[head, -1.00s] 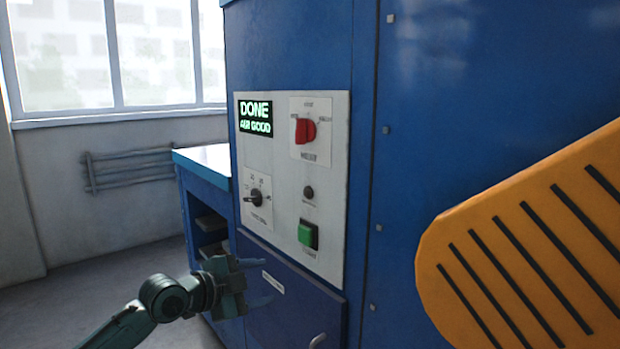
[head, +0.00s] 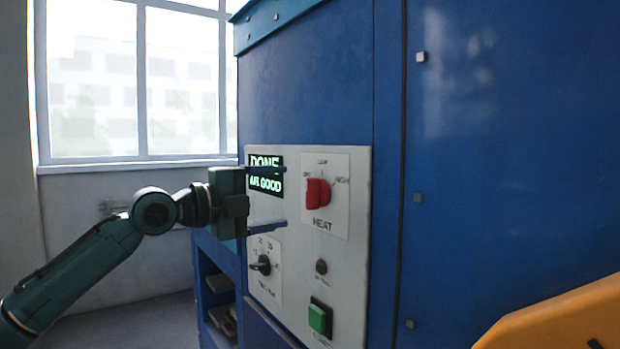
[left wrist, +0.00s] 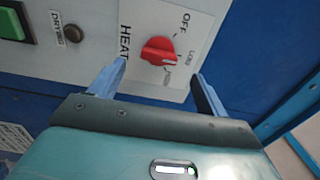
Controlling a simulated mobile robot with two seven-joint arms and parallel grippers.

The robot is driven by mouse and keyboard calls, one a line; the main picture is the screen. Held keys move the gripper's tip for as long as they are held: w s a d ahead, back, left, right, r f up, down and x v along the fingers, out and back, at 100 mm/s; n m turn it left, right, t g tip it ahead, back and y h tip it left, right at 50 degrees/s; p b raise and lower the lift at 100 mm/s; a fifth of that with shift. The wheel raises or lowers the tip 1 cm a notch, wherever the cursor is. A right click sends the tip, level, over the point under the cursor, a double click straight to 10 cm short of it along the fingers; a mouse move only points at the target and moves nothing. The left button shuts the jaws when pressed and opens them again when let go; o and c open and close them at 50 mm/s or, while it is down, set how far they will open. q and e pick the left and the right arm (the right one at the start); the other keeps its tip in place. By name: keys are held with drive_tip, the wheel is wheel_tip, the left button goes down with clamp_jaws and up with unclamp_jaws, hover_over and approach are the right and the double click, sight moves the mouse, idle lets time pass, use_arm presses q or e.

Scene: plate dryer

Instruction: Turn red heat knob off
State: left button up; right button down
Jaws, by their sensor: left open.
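The red heat knob (head: 318,193) sits on a white plate marked HEAT, at the upper right of the grey control panel (head: 353,265). In the left wrist view the knob (left wrist: 158,51) shows between and beyond my fingertips, with OFF and LOW marks beside it; its white pointer line is toward the lower right. My left gripper (head: 268,196) is open and empty, in front of the panel's left part and left of the knob in the head view. In the left wrist view my left gripper (left wrist: 158,70) has one finger on each side of the knob, apparently not touching it. My right gripper is not in view.
A lit display (head: 265,184) reads DONE, AIR GOOD, partly covered by a finger. A black dial (head: 262,265), a dark round button (head: 321,267) and a green switch (head: 318,318) sit lower on the panel. The blue machine wall (head: 500,150) extends right.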

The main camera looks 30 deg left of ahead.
sight(306, 194)
use_arm(q)
drive_tip(key=p+x, duration=0.4)
drive_tip(key=x, duration=0.3)
drive_tip(key=shift+w+r, duration=0.1)
drive_tip(key=shift+w, duration=0.15)
drive_tip(key=shift+w+d, duration=0.2)
drive_tip(key=shift+w, duration=0.1)
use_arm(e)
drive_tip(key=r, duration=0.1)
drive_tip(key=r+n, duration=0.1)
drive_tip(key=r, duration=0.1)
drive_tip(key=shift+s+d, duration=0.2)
use_arm(q)
drive_tip(key=shift+c, duration=0.2)
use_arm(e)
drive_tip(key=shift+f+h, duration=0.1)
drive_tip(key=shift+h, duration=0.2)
use_arm(q)
drive_tip(key=c, duration=0.9)
drive_tip(key=shift+c, duration=0.2)
